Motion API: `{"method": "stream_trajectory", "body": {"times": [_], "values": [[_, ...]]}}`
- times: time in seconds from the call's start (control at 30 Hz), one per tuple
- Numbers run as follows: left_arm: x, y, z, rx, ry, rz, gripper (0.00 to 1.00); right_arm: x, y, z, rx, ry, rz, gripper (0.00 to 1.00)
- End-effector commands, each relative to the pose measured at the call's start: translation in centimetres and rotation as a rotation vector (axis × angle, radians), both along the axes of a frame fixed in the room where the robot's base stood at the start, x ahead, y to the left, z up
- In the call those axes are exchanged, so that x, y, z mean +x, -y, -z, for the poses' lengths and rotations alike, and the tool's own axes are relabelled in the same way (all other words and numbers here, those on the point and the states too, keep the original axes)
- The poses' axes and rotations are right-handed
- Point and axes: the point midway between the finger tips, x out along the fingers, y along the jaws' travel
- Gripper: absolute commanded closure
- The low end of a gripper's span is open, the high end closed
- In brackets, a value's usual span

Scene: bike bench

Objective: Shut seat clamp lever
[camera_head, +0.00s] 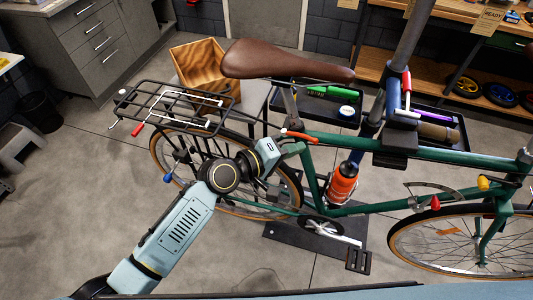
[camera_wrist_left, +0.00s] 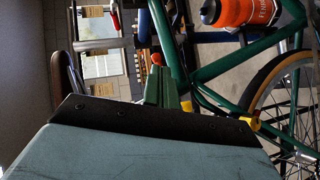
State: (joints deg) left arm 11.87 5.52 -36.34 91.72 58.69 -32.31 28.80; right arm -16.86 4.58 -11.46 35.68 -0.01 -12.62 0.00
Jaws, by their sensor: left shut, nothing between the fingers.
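The seat clamp lever (camera_head: 300,136) is a short orange lever at the top of the green bike frame (camera_head: 345,143), under the brown saddle (camera_head: 285,62). It sticks out from the seat post (camera_head: 290,100) in the head view. In the left wrist view the orange lever (camera_wrist_left: 157,59) shows just beyond my fingertips. My left gripper (camera_head: 298,147) is at the seat cluster, just below the lever. Its green fingers (camera_wrist_left: 160,72) are shut together with nothing between them. I cannot tell whether they touch the lever. My right gripper is not in view.
The rear rack (camera_head: 175,105) with a red-handled lever (camera_head: 138,130) is left of my gripper. An orange bottle (camera_head: 342,183) sits on the frame. A wooden box (camera_head: 198,64) and a dark tray (camera_head: 325,105) stand behind. Open floor lies at the left.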

Motion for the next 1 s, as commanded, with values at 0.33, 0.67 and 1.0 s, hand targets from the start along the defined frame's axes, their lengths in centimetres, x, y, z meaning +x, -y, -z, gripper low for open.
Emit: {"method": "stream_trajectory", "body": {"times": [0.33,0.67,1.0], "values": [[-3.7,-2.5,-3.3,-0.002,0.0,0.008,1.0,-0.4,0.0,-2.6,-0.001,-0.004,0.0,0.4],[-8.5,-2.9,-6.2,-0.002,0.0,0.008,1.0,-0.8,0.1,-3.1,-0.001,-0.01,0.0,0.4],[-9.8,-3.1,-6.9,0.001,0.0,0.006,1.0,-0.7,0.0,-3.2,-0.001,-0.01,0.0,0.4]]}}
